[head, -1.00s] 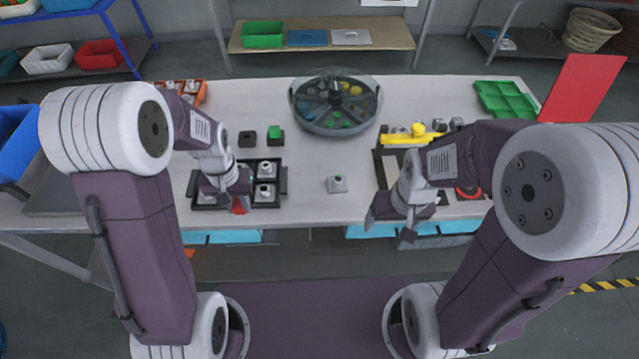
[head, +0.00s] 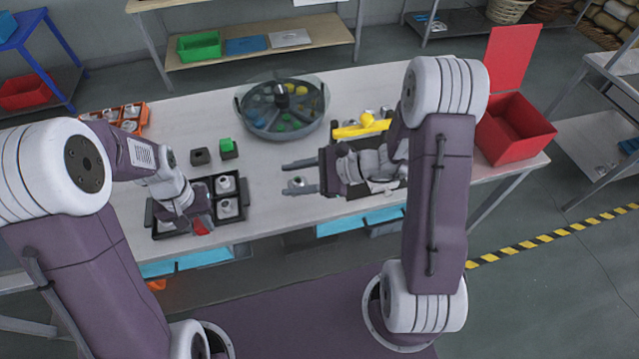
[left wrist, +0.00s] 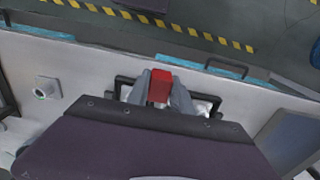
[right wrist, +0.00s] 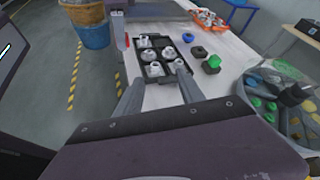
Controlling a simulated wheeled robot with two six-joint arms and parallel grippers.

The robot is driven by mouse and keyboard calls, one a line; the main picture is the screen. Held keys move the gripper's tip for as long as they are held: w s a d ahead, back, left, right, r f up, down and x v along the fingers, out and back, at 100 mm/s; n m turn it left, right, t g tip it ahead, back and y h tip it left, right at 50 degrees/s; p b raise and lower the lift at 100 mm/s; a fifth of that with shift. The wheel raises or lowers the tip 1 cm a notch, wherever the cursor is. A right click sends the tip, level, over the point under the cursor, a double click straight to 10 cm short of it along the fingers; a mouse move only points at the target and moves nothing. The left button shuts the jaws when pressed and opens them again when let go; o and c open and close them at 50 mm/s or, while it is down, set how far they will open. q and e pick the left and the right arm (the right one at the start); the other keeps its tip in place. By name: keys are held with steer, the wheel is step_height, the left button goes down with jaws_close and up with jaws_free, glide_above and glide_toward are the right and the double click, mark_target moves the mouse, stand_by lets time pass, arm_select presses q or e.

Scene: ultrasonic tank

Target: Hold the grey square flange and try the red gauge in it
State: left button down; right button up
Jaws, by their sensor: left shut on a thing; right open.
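The red gauge (left wrist: 160,88) is a red block clamped between the fingers of my left gripper (left wrist: 160,97); in the head view its red end (head: 203,226) shows low beside the black tray. The grey square flange (head: 297,181) has a round raised hub and sits on the open white table; it also shows at the left of the left wrist view (left wrist: 46,88). My right gripper (head: 287,177) is open, its fingers pointing left. In the head view the flange appears between them, nearer the lower finger, and no grip on it shows. I cannot pick it out in the right wrist view.
The black tray (head: 244,207) holds several similar flanges. Black and green blocks (head: 228,149) stand behind it. A round divided tank (head: 283,108) is at the back. A red open box (head: 515,130) is at the right. Bare table (head: 270,205) lies between tray and right gripper.

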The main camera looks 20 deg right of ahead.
steer(key=w+d+f+m+t, duration=0.3)
steer(key=w+d+m, duration=0.1)
steer(key=d, duration=0.1)
arm_select(q)
steer(key=shift+w+d, duration=0.1)
steer(key=shift+d, duration=0.05)
arm_select(e)
steer(key=m+t+h, duration=0.1)
steer(key=m+h, duration=0.1)
steer(key=m, duration=0.2)
glide_toward(296, 179)
steer(key=v, duration=0.2)
steer(key=shift+s+r, duration=0.2)
steer(key=shift+s, duration=0.15)
arm_select(q)
steer(key=shift+s, duration=0.2)
arm_select(e)
steer(key=shift+s+d+f+t, duration=0.1)
steer(key=shift+s+d+t, duration=0.05)
steer(key=shift+d+t, duration=0.15)
steer(key=x, duration=1.2)
steer(key=shift+f, duration=0.2)
jaws_close()
